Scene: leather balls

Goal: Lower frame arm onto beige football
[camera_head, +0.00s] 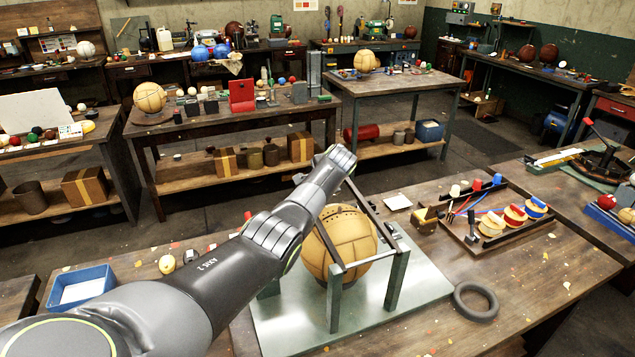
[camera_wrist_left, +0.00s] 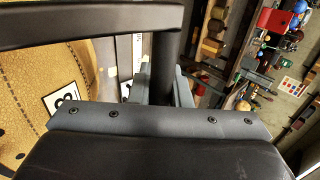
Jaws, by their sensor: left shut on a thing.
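The beige football (camera_head: 342,243) rests within a metal frame on a pale green plate (camera_head: 415,310). Two upright posts (camera_head: 397,282) stand beside it. The dark frame arm (camera_head: 372,214) slants up from the post tops, raised across the ball. My left gripper (camera_head: 340,160) is at its upper end, beyond the ball; my own arm covers part of the ball and frame. In the left wrist view the gripper (camera_wrist_left: 162,92) is shut on the dark bar (camera_wrist_left: 165,45). The ball (camera_wrist_left: 40,80), with a white label, shows at left there. My right gripper is out of view.
A tray (camera_head: 500,215) with coloured discs and tools lies right of the frame. A black ring (camera_head: 475,301) lies near the plate's right edge. A blue bin (camera_head: 80,288) is at the left. Behind, past an aisle, stand crowded workbenches.

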